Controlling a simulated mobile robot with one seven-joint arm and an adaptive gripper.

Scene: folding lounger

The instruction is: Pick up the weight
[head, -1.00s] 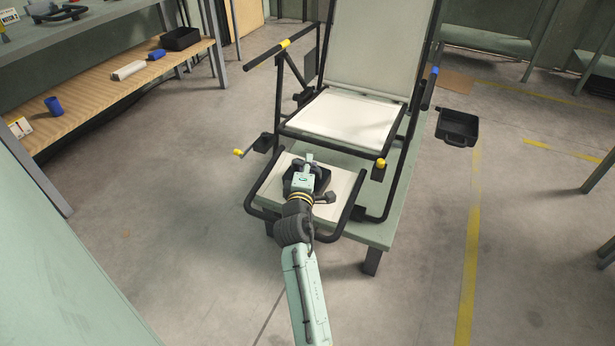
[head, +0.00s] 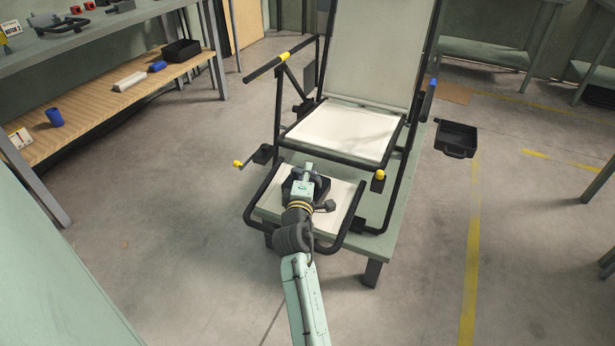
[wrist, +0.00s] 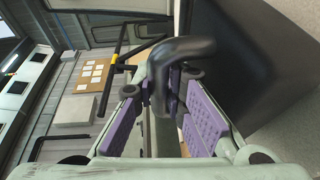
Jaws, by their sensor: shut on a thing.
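The weight is a black block (head: 323,187) with a black handle. In the head view it is at the pale foot panel of the folding lounger, mostly hidden by my gripper (head: 307,172). In the wrist view the thick curved handle (wrist: 185,50) passes between the purple finger pads of my gripper (wrist: 165,110). The dark block (wrist: 260,60) fills the right side there. My gripper is shut on the handle. I cannot tell whether the weight touches the panel (head: 341,196) or hangs just above it.
The lounger's black tube frame (head: 262,195) curves around the foot panel, close to my arm. The lounger stands on a low green platform (head: 385,235). A black tray (head: 456,137) is at its right. Shelves (head: 130,95) stand at the left. The floor around is mostly clear.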

